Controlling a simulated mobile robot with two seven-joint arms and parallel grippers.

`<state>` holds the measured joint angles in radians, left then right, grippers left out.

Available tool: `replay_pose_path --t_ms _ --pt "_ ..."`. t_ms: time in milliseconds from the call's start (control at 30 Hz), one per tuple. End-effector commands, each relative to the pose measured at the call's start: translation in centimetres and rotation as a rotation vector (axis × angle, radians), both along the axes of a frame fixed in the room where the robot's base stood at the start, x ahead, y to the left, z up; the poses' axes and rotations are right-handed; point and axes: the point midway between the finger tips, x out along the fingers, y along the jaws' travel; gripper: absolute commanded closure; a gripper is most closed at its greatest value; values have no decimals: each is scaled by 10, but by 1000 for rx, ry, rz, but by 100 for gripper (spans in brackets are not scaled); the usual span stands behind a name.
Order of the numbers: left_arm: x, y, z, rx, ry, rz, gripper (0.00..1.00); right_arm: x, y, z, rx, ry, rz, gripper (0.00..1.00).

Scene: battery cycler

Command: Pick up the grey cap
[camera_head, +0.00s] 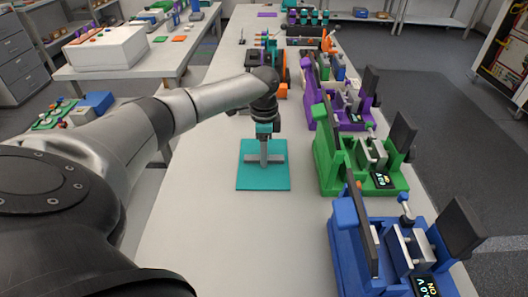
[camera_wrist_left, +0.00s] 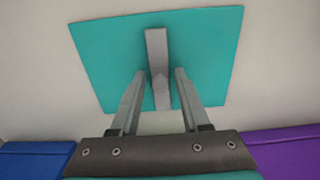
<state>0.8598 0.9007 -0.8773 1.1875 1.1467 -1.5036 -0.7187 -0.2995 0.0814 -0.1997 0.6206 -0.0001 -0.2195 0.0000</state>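The grey cap shows as a plain grey bar (camera_head: 276,158) lying on a teal mat (camera_head: 250,180) on the long table. It also shows in the left wrist view (camera_wrist_left: 156,52), running up the picture over the mat. My left gripper (camera_head: 263,163) points down over the mat, and its fingers cross the bar in the head view. In the left wrist view the two fingers (camera_wrist_left: 160,72) are apart, one on each side of the bar, with a visible gap on both sides. Whether the fingertips touch the mat is unclear. My right gripper is not in view.
Blue (camera_head: 350,240), green (camera_head: 330,165) and purple (camera_head: 322,105) cycler stations stand along the table's right side, close to the mat. Orange and teal items (camera_head: 280,70) stand farther back. The tabletop in front of the mat is clear. A side table (camera_head: 140,75) holds a white box (camera_head: 105,50).

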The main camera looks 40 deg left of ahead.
Motion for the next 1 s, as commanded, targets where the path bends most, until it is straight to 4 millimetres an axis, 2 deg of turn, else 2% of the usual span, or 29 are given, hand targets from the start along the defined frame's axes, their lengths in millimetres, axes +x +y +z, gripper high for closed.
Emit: replay_pose_path --t_ms 33,300,400,833,1000 --pt "0 0 0 0 0 0 61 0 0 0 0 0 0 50" --pt "0 0 0 0 0 0 91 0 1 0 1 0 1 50" --pt "0 0 0 0 0 0 100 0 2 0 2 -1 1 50" --pt "0 0 1 0 0 1 100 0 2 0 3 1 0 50" --pt "1 1 18 1 -2 1 100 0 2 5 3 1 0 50"
